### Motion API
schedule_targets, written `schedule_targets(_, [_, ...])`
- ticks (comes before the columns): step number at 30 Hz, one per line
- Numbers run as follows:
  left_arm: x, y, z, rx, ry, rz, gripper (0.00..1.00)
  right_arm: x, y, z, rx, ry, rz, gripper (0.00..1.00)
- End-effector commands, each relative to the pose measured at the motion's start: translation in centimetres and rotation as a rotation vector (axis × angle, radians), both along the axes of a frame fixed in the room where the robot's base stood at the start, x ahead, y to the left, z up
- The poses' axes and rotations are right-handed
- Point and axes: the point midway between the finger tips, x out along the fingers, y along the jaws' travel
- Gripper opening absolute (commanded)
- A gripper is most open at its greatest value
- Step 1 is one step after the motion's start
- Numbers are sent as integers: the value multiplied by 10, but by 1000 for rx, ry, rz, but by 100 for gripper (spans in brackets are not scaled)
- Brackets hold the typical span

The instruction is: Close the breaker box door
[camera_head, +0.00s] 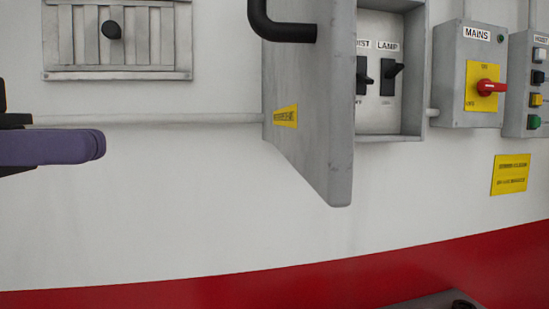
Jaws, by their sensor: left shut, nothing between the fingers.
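The grey breaker box door (331,120) stands open, swung out from the wall on the left side of the box. A black bar handle (284,28) is on its left face, near the top of the view, with a yellow label (286,116) lower down. The breaker box (412,100) is open to view, with black switches (390,75) under a LAMP label. My left gripper (98,146) enters at the left edge, shut and empty, well left of the door and lower than the handle. My right gripper is not in view.
A grey MAINS box (449,80) with a red rotary switch (491,87) and a button box (526,90) sit right of the breaker box. A slatted vent (70,40) with a black knob is upper left. White wall between gripper and door is clear.

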Motion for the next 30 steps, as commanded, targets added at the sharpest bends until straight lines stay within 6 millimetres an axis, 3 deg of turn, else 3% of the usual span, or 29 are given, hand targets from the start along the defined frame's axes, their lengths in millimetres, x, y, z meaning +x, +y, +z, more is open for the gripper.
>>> schedule_targets(9, [8, -69, 4, -1, 3, -5, 0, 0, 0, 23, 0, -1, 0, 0])
schedule_targets(15, [12, -104, 3, -3, 4, -4, 0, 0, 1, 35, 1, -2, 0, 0])
schedule_targets(21, [15, -119, 1, -4, 3, -1, 0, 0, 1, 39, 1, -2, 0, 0])
schedule_targets(30, [15, -120, 1, -4, 4, 0, 0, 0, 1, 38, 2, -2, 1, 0])
